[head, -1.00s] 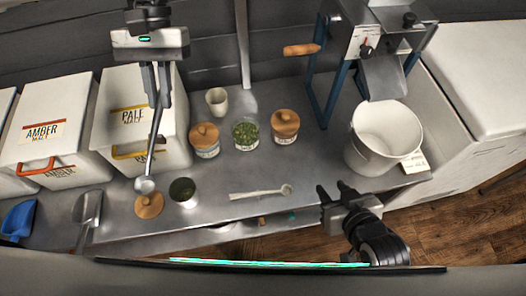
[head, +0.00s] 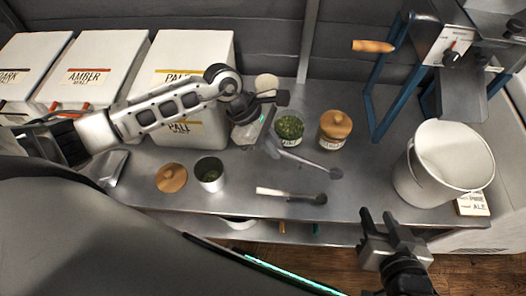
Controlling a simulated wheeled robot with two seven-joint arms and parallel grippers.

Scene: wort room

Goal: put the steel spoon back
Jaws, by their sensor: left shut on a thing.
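My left gripper (head: 268,140) is shut on the steel spoon (head: 310,163). The spoon slants down to the right, its round bowl (head: 336,173) in front of the lidded jar. I cannot tell whether the bowl touches the bench. A second, pale-handled spoon (head: 285,193) with a dark bowl lies on the bench just below it. An open jar of green hops (head: 289,127) stands behind the held spoon. A small open steel tin (head: 209,174) stands to the left, with a round wooden lid (head: 171,177) beside it. My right gripper (head: 388,228) is open and empty over the front edge.
A jar with a wooden lid (head: 336,127) stands at the back. A white bucket (head: 443,167) stands at the right under the mill (head: 462,60). White malt bins (head: 185,50) line the left. My arm partly hides another jar. The bench front is fairly clear around the lying spoon.

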